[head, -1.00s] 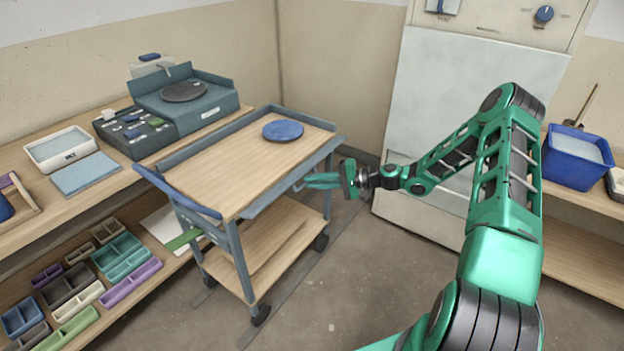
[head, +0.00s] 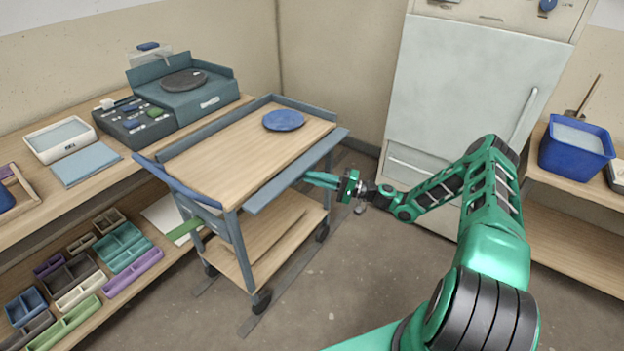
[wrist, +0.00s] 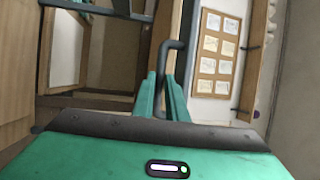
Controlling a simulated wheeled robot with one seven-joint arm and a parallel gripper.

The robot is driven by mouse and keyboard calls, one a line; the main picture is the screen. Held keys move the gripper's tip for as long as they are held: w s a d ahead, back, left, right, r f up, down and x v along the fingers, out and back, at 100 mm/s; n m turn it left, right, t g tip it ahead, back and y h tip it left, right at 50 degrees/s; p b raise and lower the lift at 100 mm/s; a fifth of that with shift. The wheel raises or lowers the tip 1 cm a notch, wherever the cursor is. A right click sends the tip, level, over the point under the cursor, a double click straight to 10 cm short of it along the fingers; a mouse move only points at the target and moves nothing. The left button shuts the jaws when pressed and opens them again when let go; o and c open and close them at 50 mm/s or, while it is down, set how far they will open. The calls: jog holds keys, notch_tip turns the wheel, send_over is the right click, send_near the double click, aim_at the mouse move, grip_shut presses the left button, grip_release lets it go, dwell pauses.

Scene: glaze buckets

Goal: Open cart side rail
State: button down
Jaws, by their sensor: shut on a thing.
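The cart (head: 229,252) is a grey-blue trolley with a wooden top and a lower shelf. Its near side rail (head: 296,171) is a long grey-blue panel along the top's near edge, tilted outward from the top. In the wrist view, my gripper's green fingers (wrist: 165,95) are closed around a dark bent bar handle (wrist: 163,62). The head view barely shows the handle, as the fingers cover it.
A blue disc (head: 283,120) lies on the cart top. A bench with a turntable device (head: 184,82) and several trays (head: 120,247) is on the left. A pale cabinet (head: 465,100) stands behind my arm, with a blue bucket (head: 576,150) at right. The floor before the cart is clear.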

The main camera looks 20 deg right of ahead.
jog(key=shift+f, duration=0.1)
jog(key=c, duration=2)
grip_release()
jog(key=shift+c, duration=0.2)
jog(key=shift+d, duration=0.1)
jog(key=v, duration=1)
jog(key=shift+s+d, duration=0.2)
jog(key=shift+d, duration=0.1)
jog(key=shift+f, duration=0.15)
